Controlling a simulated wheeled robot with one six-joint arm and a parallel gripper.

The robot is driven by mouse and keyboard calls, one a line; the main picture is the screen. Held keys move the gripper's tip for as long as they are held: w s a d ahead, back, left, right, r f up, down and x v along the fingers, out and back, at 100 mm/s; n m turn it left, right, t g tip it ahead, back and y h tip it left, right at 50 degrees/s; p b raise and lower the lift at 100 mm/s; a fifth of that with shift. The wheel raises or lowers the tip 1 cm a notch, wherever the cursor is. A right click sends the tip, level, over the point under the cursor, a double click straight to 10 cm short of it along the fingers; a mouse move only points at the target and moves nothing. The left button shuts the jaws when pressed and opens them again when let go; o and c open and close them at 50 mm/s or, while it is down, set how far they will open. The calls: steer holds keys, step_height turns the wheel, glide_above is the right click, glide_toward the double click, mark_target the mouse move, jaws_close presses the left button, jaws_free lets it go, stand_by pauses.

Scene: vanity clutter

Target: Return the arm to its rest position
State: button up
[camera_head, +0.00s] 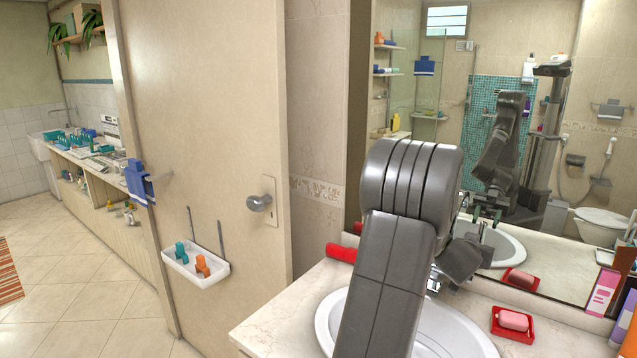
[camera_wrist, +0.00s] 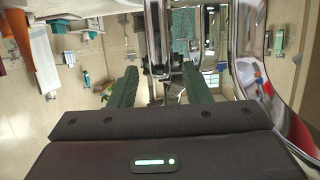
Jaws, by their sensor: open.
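My arm rises in front of the sink in the head view, its grey links bent over the white basin (camera_head: 462,335). My gripper sits behind the arm there and is mostly hidden. In the wrist view my gripper (camera_wrist: 160,76) shows two dark green fingers spread apart with nothing held between them. A chrome faucet part (camera_wrist: 157,35) shows beyond and between the fingertips; I cannot tell how close it is. More shiny chrome (camera_wrist: 258,85) curves close along the right. The mirror (camera_head: 545,245) reflects my arm.
On the counter (camera_head: 272,328) lie a red roll (camera_head: 341,253) and a pink soap (camera_head: 513,320) in a red dish (camera_head: 511,334). A pink box (camera_head: 603,291) stands at the right. Left are a door (camera_head: 200,110) and a hanging white tray (camera_head: 196,275). Open floor (camera_head: 90,315) lies left.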

steer(key=p+x, duration=0.1)
steer(key=x, duration=0.5)
steer(key=shift+s, duration=0.1)
stand_by(0.3)
